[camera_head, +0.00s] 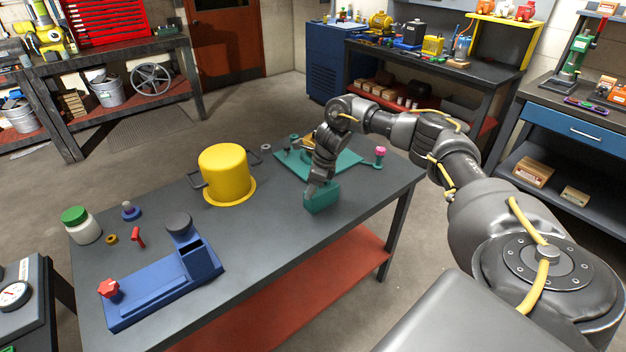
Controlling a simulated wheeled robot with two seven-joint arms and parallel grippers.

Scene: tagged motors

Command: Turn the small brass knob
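I cannot single out a small brass knob with certainty. A small brass-coloured round piece (111,239) lies on the left of the table, and a yellowish part (309,140) shows partly behind my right wrist, on the teal plate (345,160). My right gripper (313,190) points down at a teal block (322,202) near the table's right side. Its fingers are small and dark against the block, so I cannot tell whether they grip it. My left gripper is not in view.
A yellow flanged pot (226,172) stands mid-table. A blue fixture (165,285) with a red knob (109,289) is at front left. A green-lidded jar (80,225) stands at the left edge. A pink-topped post (380,155) is at right. The table's (270,240) front middle is clear.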

